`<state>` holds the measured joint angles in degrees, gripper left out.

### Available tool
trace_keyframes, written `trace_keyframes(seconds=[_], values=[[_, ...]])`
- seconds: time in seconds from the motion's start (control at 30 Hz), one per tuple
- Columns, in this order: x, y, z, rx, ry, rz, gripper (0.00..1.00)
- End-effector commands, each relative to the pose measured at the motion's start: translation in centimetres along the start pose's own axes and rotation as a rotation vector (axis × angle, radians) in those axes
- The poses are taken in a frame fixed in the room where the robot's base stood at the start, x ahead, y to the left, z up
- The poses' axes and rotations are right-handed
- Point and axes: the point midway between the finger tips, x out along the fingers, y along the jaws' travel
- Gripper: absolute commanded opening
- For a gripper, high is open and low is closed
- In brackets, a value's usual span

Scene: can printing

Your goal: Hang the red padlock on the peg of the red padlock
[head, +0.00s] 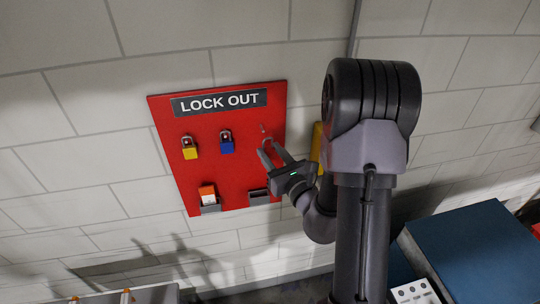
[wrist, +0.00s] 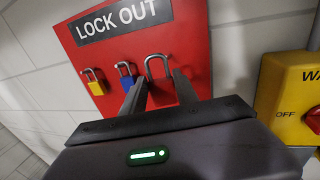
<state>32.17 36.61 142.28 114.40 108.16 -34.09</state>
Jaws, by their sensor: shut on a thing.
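The red padlock (wrist: 160,94) is between the fingers of my gripper (wrist: 160,90), its grey shackle pointing up. Its body is mostly hidden by the fingers and blends with the red board. In the head view, my gripper (head: 269,148) is at the right part of the red lockout board (head: 240,175), with the shackle at its tips. A small peg (head: 263,127) shows just above the shackle. I cannot tell whether the shackle touches it.
A yellow padlock (head: 189,149) and a blue padlock (head: 227,143) hang on the board to the left. Below are a holder with orange-and-white tags (head: 208,194) and a dark holder (head: 258,196). A yellow switch box (wrist: 283,95) with a red knob is close on the right.

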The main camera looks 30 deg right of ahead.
Motion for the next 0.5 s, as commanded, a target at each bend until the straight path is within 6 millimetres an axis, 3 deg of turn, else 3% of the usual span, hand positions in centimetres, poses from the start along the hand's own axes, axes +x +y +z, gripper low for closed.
trace_keyframes(seconds=[0.5], values=[[4.2,-1.1,-0.2,-0.001,-0.001,0.003,0.00]])
